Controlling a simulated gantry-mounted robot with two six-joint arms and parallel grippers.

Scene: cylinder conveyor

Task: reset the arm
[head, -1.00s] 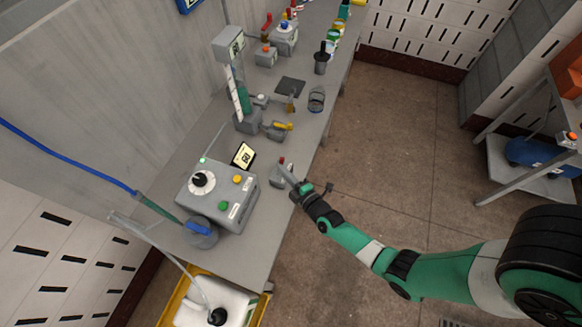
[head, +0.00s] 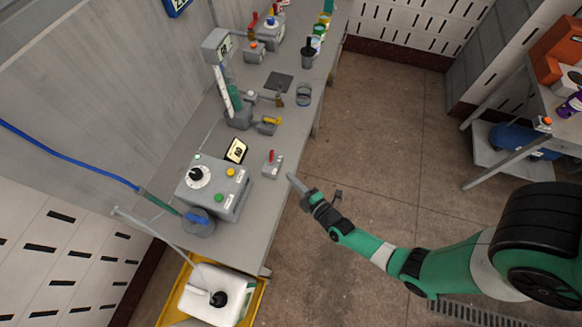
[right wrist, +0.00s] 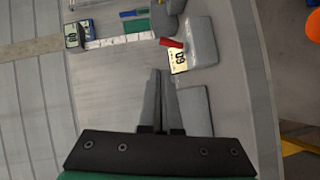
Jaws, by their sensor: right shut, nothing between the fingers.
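My right gripper (head: 292,179) is over the front edge of the grey workbench, a little right of a small grey box with a red switch (head: 271,162). It is apart from that box. In the right wrist view its fingers (right wrist: 157,75) are together with nothing between them. The red switch (right wrist: 172,43) also shows there, beyond and to the right of the fingertips. My right arm, green and black, reaches in from the lower right of the head view. My left gripper is not in view.
The workbench (head: 235,245) carries a grey control box (head: 212,188) with knob and buttons, a small yellow display (head: 236,150), a yellow-handled valve (head: 268,124) and a glass jar (head: 304,94). A white canister (head: 212,290) stands in a yellow tray below. The floor (head: 385,130) to the right is clear.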

